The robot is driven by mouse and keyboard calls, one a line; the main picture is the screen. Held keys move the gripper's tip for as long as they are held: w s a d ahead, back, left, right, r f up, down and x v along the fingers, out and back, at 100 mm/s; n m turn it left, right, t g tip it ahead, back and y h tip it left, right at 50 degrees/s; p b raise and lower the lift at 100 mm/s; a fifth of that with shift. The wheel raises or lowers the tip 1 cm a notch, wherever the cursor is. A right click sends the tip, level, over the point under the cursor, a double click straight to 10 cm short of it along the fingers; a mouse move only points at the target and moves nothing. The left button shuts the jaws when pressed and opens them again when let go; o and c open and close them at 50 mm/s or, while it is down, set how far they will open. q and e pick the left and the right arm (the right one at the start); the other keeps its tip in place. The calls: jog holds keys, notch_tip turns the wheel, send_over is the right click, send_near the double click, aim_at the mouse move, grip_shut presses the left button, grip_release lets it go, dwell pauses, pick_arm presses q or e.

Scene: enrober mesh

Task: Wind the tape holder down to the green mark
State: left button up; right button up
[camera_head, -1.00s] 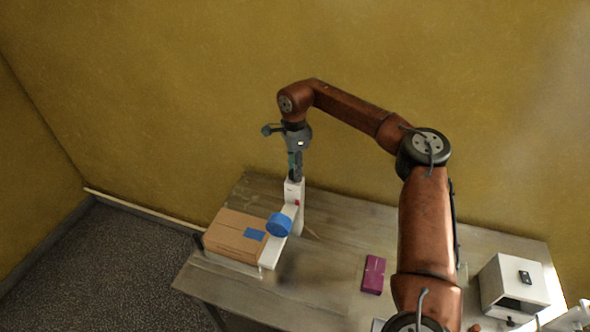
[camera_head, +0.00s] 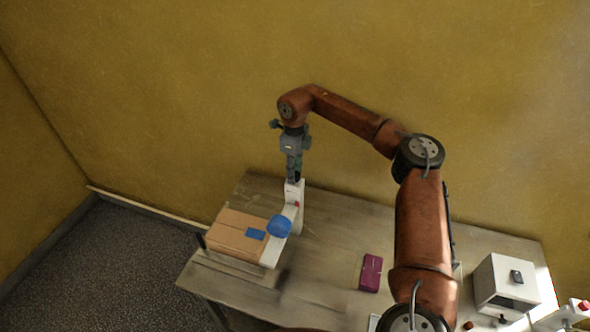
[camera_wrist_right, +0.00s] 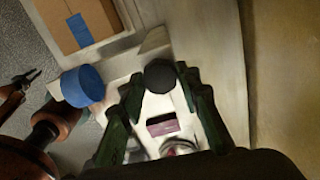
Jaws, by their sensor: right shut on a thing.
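The tape holder is a white arm (camera_head: 290,213) on a white column (camera_head: 293,190), with a roll of blue tape (camera_head: 279,226) at its end beside the box. The roll also shows in the right wrist view (camera_wrist_right: 82,86). A round black knob (camera_wrist_right: 160,76) tops the column. My right gripper (camera_head: 293,176) points down at the column top, its green fingers shut on the knob. A red mark (camera_head: 297,204) shows on the column; I cannot make out a green one. My left gripper (camera_wrist_right: 28,78) shows small and dark in the right wrist view; its jaw state is unclear.
A cardboard box (camera_head: 236,233) with a blue tape strip lies beside the holder at the table's left end. A purple block (camera_head: 371,273) lies mid-table, and a white machine (camera_head: 505,287) stands at the right. The wooden table (camera_head: 330,240) is clear between them.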

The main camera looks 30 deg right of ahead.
jog(key=m+p, duration=0.1)
jog(key=m, duration=0.4)
jog(key=shift+w+r+m, duration=0.1)
jog(key=shift+r+m, duration=0.05)
jog(key=shift+m, duration=0.15)
jog(key=m, duration=0.5)
jog(key=shift+m+p, duration=0.3)
jog(key=shift+p, duration=0.1)
jog(key=o, duration=1.2)
jog(key=shift+c, duration=0.2)
notch_tip(320, 180, up, 12)
